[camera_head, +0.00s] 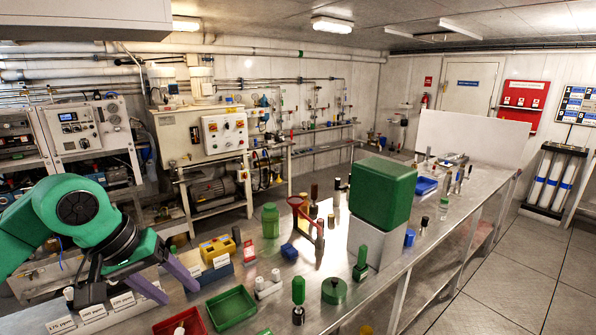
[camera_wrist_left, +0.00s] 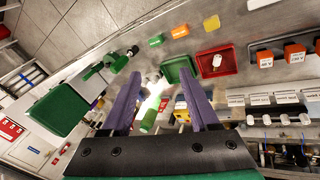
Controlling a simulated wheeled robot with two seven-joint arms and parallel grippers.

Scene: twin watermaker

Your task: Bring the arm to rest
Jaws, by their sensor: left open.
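My left arm (camera_head: 75,212), green with black joints, comes in from the left in the head view and hangs over the bench's near left part. Its gripper (camera_head: 180,292) has two purple fingers spread apart with nothing between them. The wrist view also shows the open gripper (camera_wrist_left: 160,75), with bench items beyond the fingers. The fingers appear above the bench, near labelled blocks and trays; whether they touch anything is not clear. My right gripper is in neither view.
A red tray (camera_head: 160,326) and a green tray (camera_head: 252,309) lie near the gripper. Labelled blocks (camera_head: 92,313) sit below it. A green bottle (camera_head: 270,221), red funnel stand (camera_head: 319,242) and large green box (camera_head: 383,186) stand farther along the metal bench (camera_head: 375,290).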

